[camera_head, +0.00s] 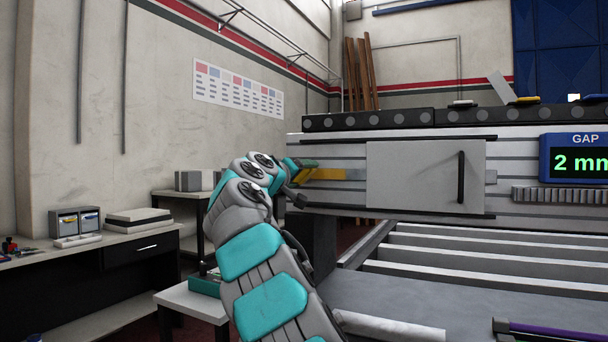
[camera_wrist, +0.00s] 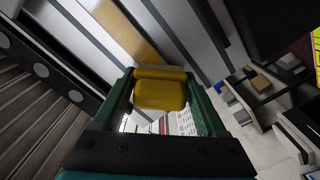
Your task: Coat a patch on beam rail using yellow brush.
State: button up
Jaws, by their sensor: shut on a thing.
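My gripper (camera_head: 294,168) is at the left end of the beam rail (camera_head: 520,222). In the wrist view its two green fingers are shut on the yellow brush (camera_wrist: 160,92), which also shows as a small yellow-green piece (camera_head: 309,163) in the head view. A yellow-tan patch (camera_head: 328,174) lies on the rail face just right of the gripper, and it shows in the wrist view (camera_wrist: 125,30) beyond the brush. The brush's front edge is at or very near the rail; I cannot tell if it touches.
A grey panel with a black handle (camera_head: 415,178) stands out right of the patch. A blue display (camera_head: 575,158) reads "GAP 2 mm". Slatted table bars (camera_head: 470,255) lie below the rail. A purple-handled tool (camera_head: 545,330) is at bottom right. A side desk (camera_head: 90,255) stands at left.

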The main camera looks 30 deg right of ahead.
jog(key=shift+b+v, duration=0.65)
jog(key=shift+v, duration=0.6)
jog(key=shift+b+v, duration=0.55)
jog(key=shift+v, duration=1.2)
jog(key=b+v, duration=0.1)
jog(key=v, duration=0.2)
